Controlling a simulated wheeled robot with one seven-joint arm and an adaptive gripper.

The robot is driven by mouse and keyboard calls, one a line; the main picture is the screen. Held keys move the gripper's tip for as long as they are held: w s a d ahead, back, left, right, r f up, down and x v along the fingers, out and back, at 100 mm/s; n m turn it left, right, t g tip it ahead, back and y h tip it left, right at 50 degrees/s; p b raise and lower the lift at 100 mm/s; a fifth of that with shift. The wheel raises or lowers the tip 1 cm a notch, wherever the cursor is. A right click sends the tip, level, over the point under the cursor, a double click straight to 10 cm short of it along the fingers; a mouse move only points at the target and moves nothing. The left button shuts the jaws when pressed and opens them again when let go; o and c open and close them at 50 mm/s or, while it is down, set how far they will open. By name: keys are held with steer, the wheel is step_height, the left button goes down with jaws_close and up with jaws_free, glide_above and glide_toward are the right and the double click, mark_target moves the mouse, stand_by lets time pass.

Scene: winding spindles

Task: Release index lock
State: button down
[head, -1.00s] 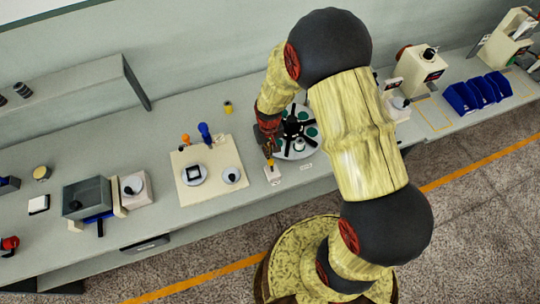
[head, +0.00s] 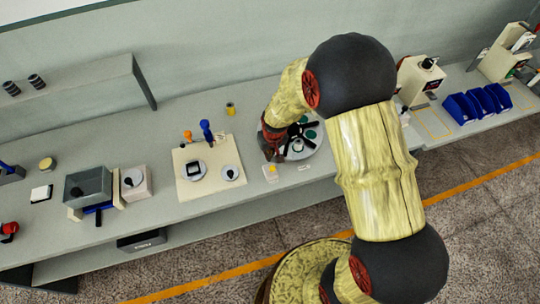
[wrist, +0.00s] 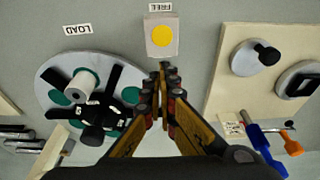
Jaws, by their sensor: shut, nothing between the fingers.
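A small pale block (wrist: 162,48) carries a round yellow button (wrist: 162,36) and stands beside a label (wrist: 160,7) that seems to read FREE, upside down in the wrist view. The yellow button also shows in the head view (head: 271,169). My gripper (wrist: 163,68) is shut and empty, its tips pointing at the block's near side, apparently just short of it. In the head view my gripper (head: 271,155) is behind the button. A grey round table (wrist: 52,103) with a black spider, green pads and a white spool (wrist: 82,84) is on the left in the wrist view.
A LOAD label (wrist: 77,29) lies by the round table. A cream board (head: 188,160) with round grey pieces is to the left in the head view, with blue (head: 206,131) and orange (head: 187,136) handled items at its back. Blue bins (head: 478,103) stand far right.

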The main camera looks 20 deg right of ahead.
steer(key=shift+p+v, duration=0.45)
steer(key=shift+v, duration=0.4)
steer(key=shift+w, duration=0.15)
steer(key=w+r, duration=0.2)
steer(key=w, duration=0.2)
steer(key=s+r, duration=0.7)
steer(key=shift+p, duration=0.4)
